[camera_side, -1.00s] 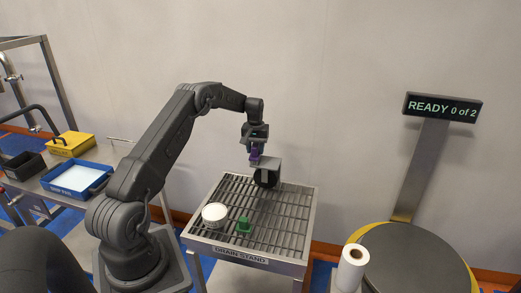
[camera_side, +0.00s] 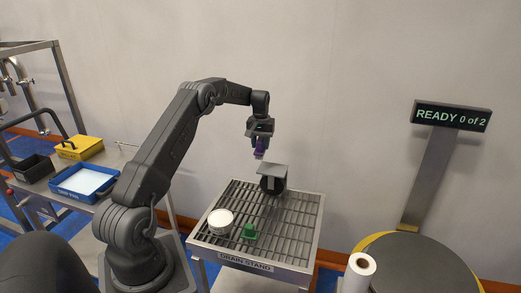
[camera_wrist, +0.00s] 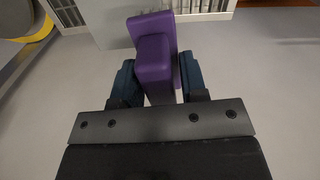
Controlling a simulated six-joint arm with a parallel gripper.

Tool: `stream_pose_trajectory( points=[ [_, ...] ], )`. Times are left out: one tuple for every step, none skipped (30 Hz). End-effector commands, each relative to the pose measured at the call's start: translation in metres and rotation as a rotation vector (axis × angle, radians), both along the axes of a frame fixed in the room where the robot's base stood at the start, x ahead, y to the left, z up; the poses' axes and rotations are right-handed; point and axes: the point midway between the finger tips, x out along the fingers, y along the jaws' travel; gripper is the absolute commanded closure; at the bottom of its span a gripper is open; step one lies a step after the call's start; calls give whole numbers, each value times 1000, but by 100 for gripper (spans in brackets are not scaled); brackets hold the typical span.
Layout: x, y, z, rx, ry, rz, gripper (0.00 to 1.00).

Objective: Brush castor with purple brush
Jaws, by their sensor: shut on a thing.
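The castor (camera_side: 273,184) stands on the drain stand (camera_side: 315,215), towards its back, with its dark wheel below and a grey plate on top. My gripper (camera_side: 260,146) is shut on the purple brush (camera_side: 260,149). It holds the brush just above and slightly left of the castor, and there seems to be a small gap between brush and plate. In the wrist view the purple brush (camera_wrist: 154,62) sits between the two blue fingers. The brush's bristles are hard to make out, and the castor is not visible in the wrist view.
A white round tub (camera_side: 220,222) and a green block (camera_side: 249,231) stand at the front left of the drain stand. A paper roll (camera_side: 357,272) and a round platform (camera_side: 425,265) are at right. A blue tray (camera_side: 85,182) and yellow box (camera_side: 80,147) are at left.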

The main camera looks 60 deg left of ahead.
Motion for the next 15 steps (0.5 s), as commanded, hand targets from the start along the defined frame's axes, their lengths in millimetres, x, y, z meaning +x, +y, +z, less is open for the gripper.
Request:
stream_pose_trajectory(
  points=[
    [0, 0, 4, 1, -2, 0, 88],
    [0, 0, 5, 1, -2, 0, 88],
    [0, 0, 6, 1, -2, 0, 88],
    [0, 0, 7, 1, -2, 0, 88],
    [0, 0, 7, 1, -2, 0, 88],
    [0, 0, 7, 0, -1, 0, 88],
    [0, 0, 7, 0, -1, 0, 88],
    [0, 0, 7, 0, -1, 0, 88],
    [0, 0, 7, 0, -1, 0, 88],
    [0, 0, 7, 0, -1, 0, 88],
    [0, 0, 7, 0, -1, 0, 88],
    [0, 0, 7, 1, -2, 0, 88],
    [0, 0, 7, 1, -2, 0, 88],
    [0, 0, 8, 1, -2, 0, 88],
    [0, 0, 10, 1, -2, 0, 88]
  ],
)
